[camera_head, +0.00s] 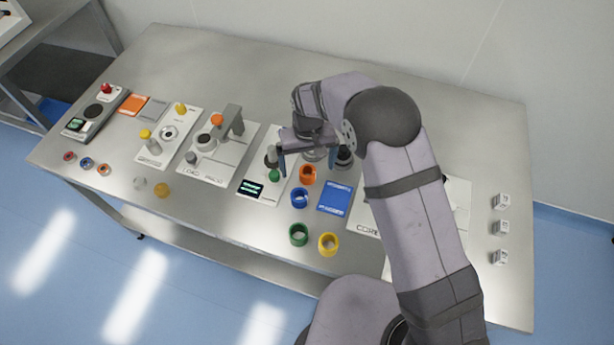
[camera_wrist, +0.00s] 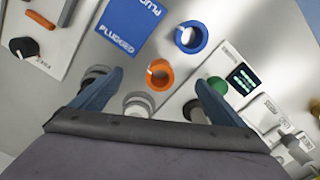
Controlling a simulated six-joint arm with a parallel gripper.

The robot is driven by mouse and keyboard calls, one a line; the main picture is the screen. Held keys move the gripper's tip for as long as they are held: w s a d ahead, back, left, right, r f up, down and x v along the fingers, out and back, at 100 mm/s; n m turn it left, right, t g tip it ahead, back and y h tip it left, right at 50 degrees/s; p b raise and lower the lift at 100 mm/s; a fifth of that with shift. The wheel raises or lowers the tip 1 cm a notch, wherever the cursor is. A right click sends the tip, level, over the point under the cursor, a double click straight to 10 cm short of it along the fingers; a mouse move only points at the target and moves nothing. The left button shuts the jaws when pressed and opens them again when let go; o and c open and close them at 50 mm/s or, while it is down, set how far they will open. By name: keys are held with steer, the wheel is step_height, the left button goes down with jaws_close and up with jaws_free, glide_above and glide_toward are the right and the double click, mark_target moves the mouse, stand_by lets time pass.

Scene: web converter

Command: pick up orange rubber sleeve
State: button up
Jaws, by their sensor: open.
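The orange rubber sleeve (camera_head: 308,175) stands on the steel table near the middle, a short ring with an open centre. In the wrist view the orange sleeve (camera_wrist: 159,75) lies ahead of and between the fingers. My gripper (camera_head: 304,158) is open and empty, with its blue fingers (camera_wrist: 152,95) spread to either side. It is above the table, apart from the sleeve as far as I can tell. A blue sleeve (camera_head: 299,198) stands nearby, with a green sleeve (camera_head: 299,234) and a yellow sleeve (camera_head: 328,244) closer to the front edge.
A blue card (camera_head: 335,197) lies right of the sleeves. A panel with a small screen (camera_head: 251,188) and green knob (camera_head: 274,175) is left of my gripper. Several white cubes (camera_head: 500,228) sit at the right. The table's back is clear.

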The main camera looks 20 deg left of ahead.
steer(key=shift+f, duration=0.5)
steer(key=c, duration=2)
steer(key=shift+r, duration=0.1)
steer(key=shift+r+p, duration=2.05)
steer(key=shift+r, duration=0.85)
